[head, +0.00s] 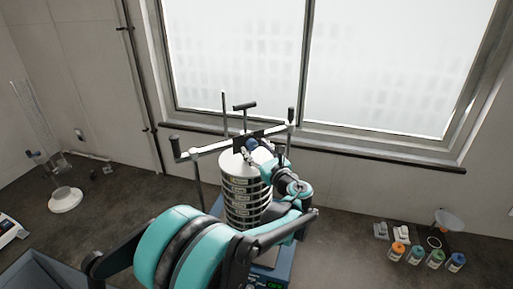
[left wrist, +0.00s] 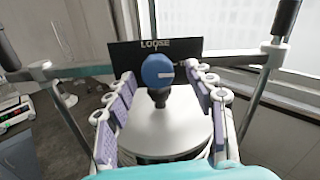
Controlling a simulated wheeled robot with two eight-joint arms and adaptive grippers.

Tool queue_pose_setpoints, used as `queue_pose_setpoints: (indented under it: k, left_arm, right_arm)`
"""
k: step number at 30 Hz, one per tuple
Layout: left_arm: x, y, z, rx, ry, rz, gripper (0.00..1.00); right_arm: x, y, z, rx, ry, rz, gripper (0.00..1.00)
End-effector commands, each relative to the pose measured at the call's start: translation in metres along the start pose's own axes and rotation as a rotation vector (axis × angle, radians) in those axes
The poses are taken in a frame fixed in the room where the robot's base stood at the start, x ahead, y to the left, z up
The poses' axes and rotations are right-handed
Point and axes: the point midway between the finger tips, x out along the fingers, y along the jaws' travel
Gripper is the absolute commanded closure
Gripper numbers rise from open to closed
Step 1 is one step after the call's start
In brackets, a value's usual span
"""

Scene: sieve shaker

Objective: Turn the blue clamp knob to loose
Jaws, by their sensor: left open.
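The blue clamp knob (left wrist: 158,71) stands above the white lid (left wrist: 165,129) in the left wrist view, in front of a dark plate marked LOOSE (left wrist: 118,53). A short pale mark shows on the knob's face. My left gripper (left wrist: 163,92) is open, with one finger on each side of the knob. I see no clear contact between the fingers and the knob. My right gripper is not in view.
The shaker's clamp bar (head: 213,147) and upright rods surround the stack. Several small colored-cap bottles (head: 415,254) stand at the right. A white-based stand (head: 66,200) is at the left. A window is behind. The counter between the stack and the bottles is clear.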

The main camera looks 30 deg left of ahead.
Motion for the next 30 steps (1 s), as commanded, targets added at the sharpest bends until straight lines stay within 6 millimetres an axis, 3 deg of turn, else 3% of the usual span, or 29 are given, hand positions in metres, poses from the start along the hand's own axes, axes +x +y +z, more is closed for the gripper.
queue_pose_setpoints:
  k: [10, 15, 16, 30]
  left_arm:
    - [0.0052, 0.0004, 0.0000, -0.001, 0.001, 0.000, 0.48]
    - [0.0051, 0.0003, 0.0001, -0.001, 0.001, 0.000, 0.93]
    - [0.0050, 0.0002, 0.0001, -0.001, 0.001, 0.000, 0.96]
    - [0.0051, 0.0002, -0.0008, -0.088, -0.003, -0.001, 0.96]
  right_arm:
    - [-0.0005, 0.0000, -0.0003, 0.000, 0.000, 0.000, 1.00]
    - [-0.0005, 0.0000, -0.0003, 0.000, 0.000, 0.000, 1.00]
    - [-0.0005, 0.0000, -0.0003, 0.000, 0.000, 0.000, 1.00]
    - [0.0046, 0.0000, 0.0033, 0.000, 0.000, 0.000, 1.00]
